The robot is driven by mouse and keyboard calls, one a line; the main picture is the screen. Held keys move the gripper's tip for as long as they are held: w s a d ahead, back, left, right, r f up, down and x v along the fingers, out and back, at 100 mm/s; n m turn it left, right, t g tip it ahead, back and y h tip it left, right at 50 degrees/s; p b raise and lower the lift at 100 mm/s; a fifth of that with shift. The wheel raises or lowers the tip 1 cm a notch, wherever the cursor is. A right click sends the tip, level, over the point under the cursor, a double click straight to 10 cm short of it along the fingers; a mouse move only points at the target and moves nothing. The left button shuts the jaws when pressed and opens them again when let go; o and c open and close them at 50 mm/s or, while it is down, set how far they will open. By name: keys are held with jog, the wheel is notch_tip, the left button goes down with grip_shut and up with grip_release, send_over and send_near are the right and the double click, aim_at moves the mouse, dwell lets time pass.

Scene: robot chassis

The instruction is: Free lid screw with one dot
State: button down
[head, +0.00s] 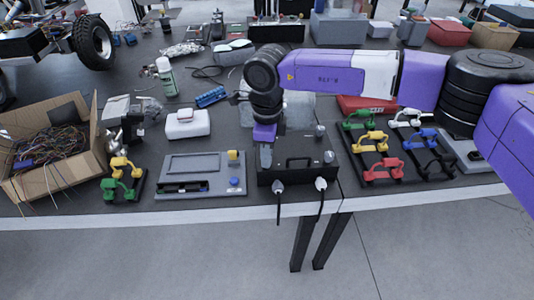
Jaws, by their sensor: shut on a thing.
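A black box (296,176) with a handle on its lid stands at the front edge of the table. Grey knob-like screws show on the right of its lid, one at the back (320,131) and one nearer the front (329,157). Their dot marks are too small to read. My gripper (265,157) points down over the left part of the lid. It is shut on a lid screw there, which the gripper mostly hides. I cannot tell how many dots that screw has.
Two cable plugs (321,184) sit at the box's front. A grey panel unit (201,176) stands close on the left. A black tray (399,174) with coloured handle-shaped parts is close on the right.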

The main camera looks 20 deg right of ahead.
jog(key=c, duration=1.2)
grip_release()
jog(key=shift+r, duration=3.95)
